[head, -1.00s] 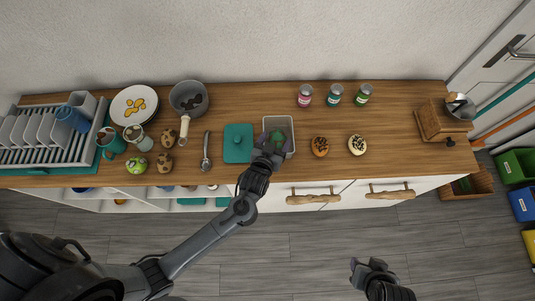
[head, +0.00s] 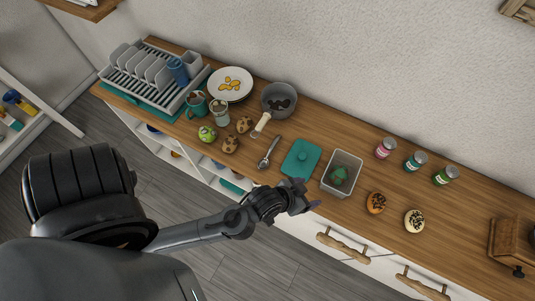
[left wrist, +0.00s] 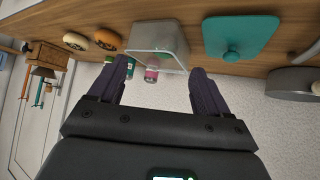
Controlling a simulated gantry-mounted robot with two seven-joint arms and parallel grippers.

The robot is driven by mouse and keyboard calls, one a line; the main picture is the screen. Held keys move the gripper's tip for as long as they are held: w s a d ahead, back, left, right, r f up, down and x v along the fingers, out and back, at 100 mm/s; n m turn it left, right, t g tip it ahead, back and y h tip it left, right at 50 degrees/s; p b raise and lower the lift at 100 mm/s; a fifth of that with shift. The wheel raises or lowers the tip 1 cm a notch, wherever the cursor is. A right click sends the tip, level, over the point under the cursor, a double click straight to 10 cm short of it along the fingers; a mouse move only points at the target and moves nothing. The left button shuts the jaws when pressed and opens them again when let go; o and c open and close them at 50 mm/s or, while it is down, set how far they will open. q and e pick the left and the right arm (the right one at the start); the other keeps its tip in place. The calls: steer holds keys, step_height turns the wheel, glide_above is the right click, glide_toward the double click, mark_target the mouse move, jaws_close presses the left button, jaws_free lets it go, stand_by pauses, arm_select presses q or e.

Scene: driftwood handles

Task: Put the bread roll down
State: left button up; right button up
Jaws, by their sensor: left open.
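My left gripper (head: 307,194) is open and empty, in front of the counter edge near a teal lid and a clear container. In the left wrist view its two dark fingers (left wrist: 160,86) stand wide apart with nothing between them. The clear container (head: 329,187) stands on the counter and holds a green lump (head: 339,175); it also shows in the left wrist view (left wrist: 158,38). Two brown speckled round items (head: 244,125) (head: 230,144) lie left of the pan handle; I cannot tell whether either is the bread roll. My right gripper is out of view.
The teal lid (head: 301,159) lies left of the container, a scoop (head: 268,153) beyond it. Two round iced items (head: 376,202) (head: 414,221) and several jars (head: 415,162) are at right. A pan (head: 279,99), plate (head: 230,84) and dish rack (head: 150,80) stand at left.

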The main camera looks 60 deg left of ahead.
arm_select(q)
steer(key=s+a+r+m+g, duration=0.2)
steer(key=s+a+g, duration=0.3)
steer(key=s, duration=0.6)
steer(key=shift+s+a+r+g+y, duration=0.2)
steer(key=shift+s+r+g+y, duration=0.1)
steer(key=shift+r+g, duration=0.1)
